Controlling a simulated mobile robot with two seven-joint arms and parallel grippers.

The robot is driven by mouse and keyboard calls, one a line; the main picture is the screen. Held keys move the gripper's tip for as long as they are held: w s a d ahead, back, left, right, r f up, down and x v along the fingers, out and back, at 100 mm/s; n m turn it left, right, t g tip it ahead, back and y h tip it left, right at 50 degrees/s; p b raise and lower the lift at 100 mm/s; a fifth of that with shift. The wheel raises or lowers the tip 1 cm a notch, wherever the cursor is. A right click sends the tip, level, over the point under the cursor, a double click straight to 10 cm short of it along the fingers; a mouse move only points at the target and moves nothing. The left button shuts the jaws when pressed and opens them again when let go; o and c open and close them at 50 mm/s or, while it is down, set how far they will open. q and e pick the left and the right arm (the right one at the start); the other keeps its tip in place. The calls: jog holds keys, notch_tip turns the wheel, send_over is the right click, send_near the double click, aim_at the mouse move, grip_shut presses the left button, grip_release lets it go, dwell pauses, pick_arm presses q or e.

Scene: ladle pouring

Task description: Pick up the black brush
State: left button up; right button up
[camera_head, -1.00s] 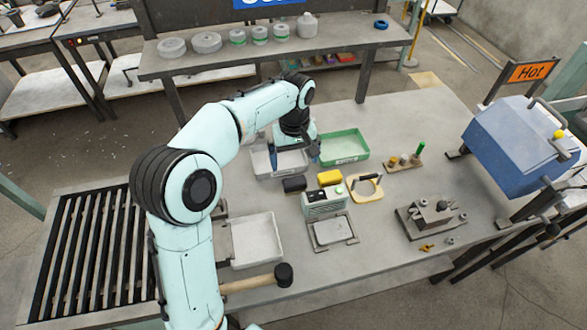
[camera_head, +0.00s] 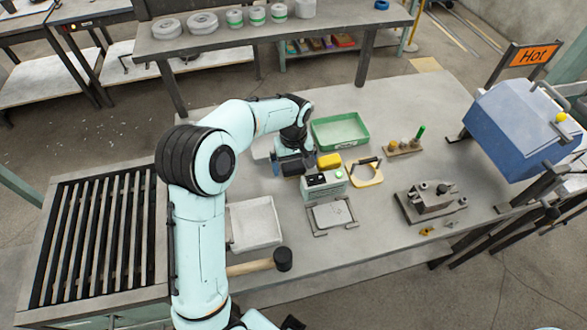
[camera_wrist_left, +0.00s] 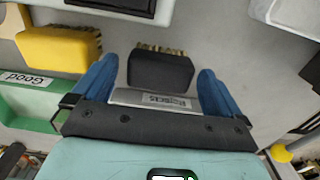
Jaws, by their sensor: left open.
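The black brush (camera_wrist_left: 160,72) lies on the table in the left wrist view, its tan bristles showing along its far edge. In the head view the brush (camera_head: 293,169) is partly hidden by my gripper. My left gripper (camera_wrist_left: 159,68) is open, with one blue finger on each side of the brush and a gap on both sides. In the head view my left gripper (camera_head: 290,160) is right over the brush. I cannot tell how high the fingertips are above the table.
A yellow brush (camera_head: 329,161) lies close to the right. A grey-green box (camera_head: 324,187) stands just in front. A green tray (camera_head: 340,131) is behind, and a tray labelled "Rejects" (camera_wrist_left: 150,98) shows below the fingers. A mallet (camera_head: 283,259) and a pale tray (camera_head: 254,222) are nearer.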

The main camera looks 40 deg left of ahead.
aim_at(293, 165)
pick_arm(q)
jog(key=shift+f, duration=0.9)
jog(key=c, duration=1)
jog(key=shift+r, duration=0.15)
notch_tip(293, 165, up, 20)
jog(key=p, duration=0.2)
jog(key=shift+p, duration=0.35)
pick_arm(e)
jog(key=w+r, duration=0.2)
jog(key=r, duration=0.1)
jog(key=shift+w+r, duration=0.2)
jog(key=shift+w, duration=0.05)
pick_arm(q)
jog(key=shift+o, duration=1.1)
jog(key=shift+c, duration=0.4)
jog(key=shift+f, duration=0.2)
